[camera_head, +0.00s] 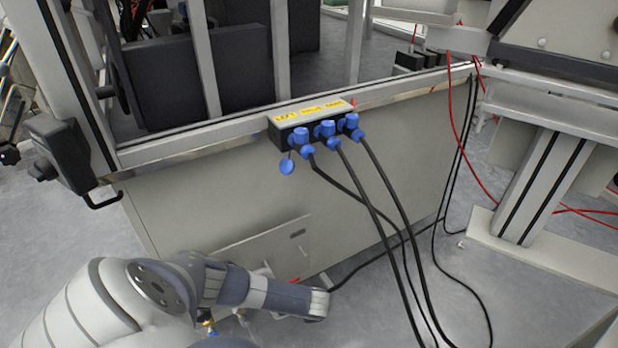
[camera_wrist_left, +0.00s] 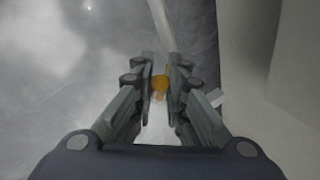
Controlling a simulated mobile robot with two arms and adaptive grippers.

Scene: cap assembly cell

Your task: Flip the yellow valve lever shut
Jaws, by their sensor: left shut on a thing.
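The yellow valve lever (camera_wrist_left: 160,84) shows in the left wrist view as a small orange-yellow piece between my left fingers. My left gripper (camera_wrist_left: 161,70) is shut on it, with one finger on each side. A pale pipe (camera_wrist_left: 162,25) runs beyond the fingertips. In the head view my left arm reaches in low from the left, and its gripper and the lever cannot be made out there. How far the lever is turned cannot be told. My right gripper is in neither view.
A grey cabinet side (camera_head: 220,215) stands close to my left arm. A connector block (camera_head: 312,112) with several blue plugs sits on its top edge. Black cables (camera_head: 377,210) hang down to the floor. A grey post (camera_head: 545,195) stands at the right, with red cables around it.

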